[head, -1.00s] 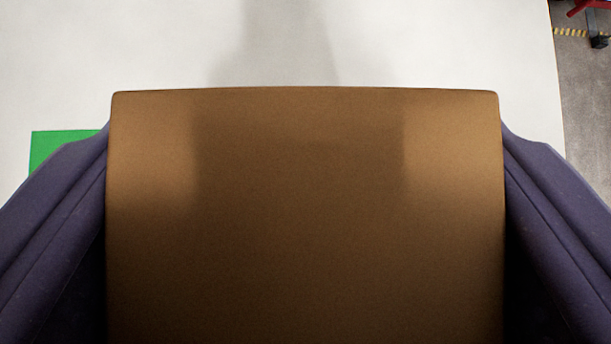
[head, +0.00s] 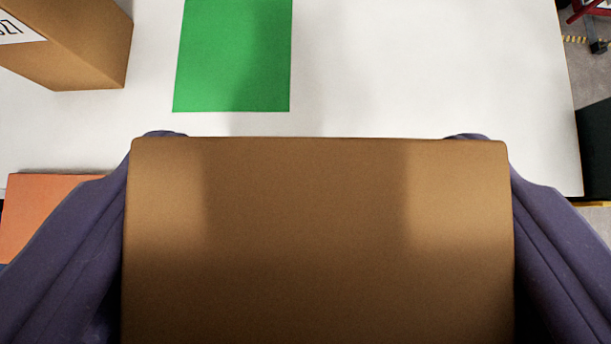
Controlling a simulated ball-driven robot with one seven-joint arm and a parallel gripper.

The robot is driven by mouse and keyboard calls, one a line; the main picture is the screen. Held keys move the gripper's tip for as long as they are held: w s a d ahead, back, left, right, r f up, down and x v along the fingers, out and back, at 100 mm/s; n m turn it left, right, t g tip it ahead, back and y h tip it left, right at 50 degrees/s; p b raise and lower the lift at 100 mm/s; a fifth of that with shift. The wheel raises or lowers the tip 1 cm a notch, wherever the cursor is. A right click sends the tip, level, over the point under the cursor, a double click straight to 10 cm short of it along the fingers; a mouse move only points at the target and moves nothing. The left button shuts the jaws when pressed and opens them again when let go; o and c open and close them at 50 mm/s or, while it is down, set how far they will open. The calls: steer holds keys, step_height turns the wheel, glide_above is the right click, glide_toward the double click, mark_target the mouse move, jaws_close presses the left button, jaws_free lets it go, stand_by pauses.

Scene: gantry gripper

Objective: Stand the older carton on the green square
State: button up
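A brown carton (head: 310,240) fills the lower middle of the head view. My gripper (head: 315,142) has its two dark purple fingers against the carton's left and right sides and is shut on it. No label or date shows on the faces of this carton that I can see. The green square (head: 235,60) lies flat on the white table, beyond the carton and a little left of centre. A second brown carton (head: 85,40) stands at the upper left, with part of a white label (head: 18,28) showing "27" at its end.
The white table (head: 430,70) is clear to the right of the green square. An orange flat thing (head: 45,210) lies at the left, partly behind my finger. The table's right edge is near, with floor and a dark object (head: 596,150) beyond.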

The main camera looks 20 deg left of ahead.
steer(key=shift+s, duration=0.35)
steer(key=shift+s+a, duration=0.15)
steer(key=shift+a, duration=0.15)
steer(key=s+a+b, duration=0.2)
steer(key=s+a, duration=0.1)
steer(key=a, duration=0.3)
steer(key=shift+w+a+f+p, duration=0.6)
steer(key=shift+w+f, duration=0.2)
steer(key=shift+w, duration=1.8)
steer(key=shift+w+a+f+p, duration=0.6)
steer(key=shift+w+f, duration=0.15)
steer(key=shift+w, duration=1.8)
steer(key=shift+w+a+f+p, duration=0.6)
steer(key=shift+w+f, duration=0.2)
steer(key=shift+w, duration=1.8)
steer(key=shift+f, duration=0.1)
steer(key=o, duration=0.8)
steer(key=shift+f+b, duration=0.15)
steer(key=shift+b, duration=0.15)
steer(key=o, duration=0.5)
